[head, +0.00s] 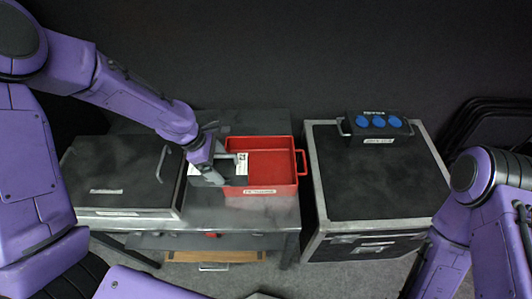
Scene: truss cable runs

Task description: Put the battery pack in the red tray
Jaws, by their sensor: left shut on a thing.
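The red tray (266,190) stands on the grey metal table, with a white label on its front wall and a handle at its right end. My left gripper (214,172) points down at the tray's left end. It is shut on a dark block with white labels, which looks like the battery pack (236,180). The pack overlaps the tray's left part in the picture; I cannot tell whether it touches the tray. My gripper and wrist hide part of the pack and the tray's left wall. My right gripper is out of the picture; only its arm shows at right.
A dark lidded case (115,175) lies on the table's left side. A large flight case (372,180) stands right of the table, with a black box with blue sockets (378,124) at its back. Folded black chairs (490,118) lean at far right. The tray's right part is empty.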

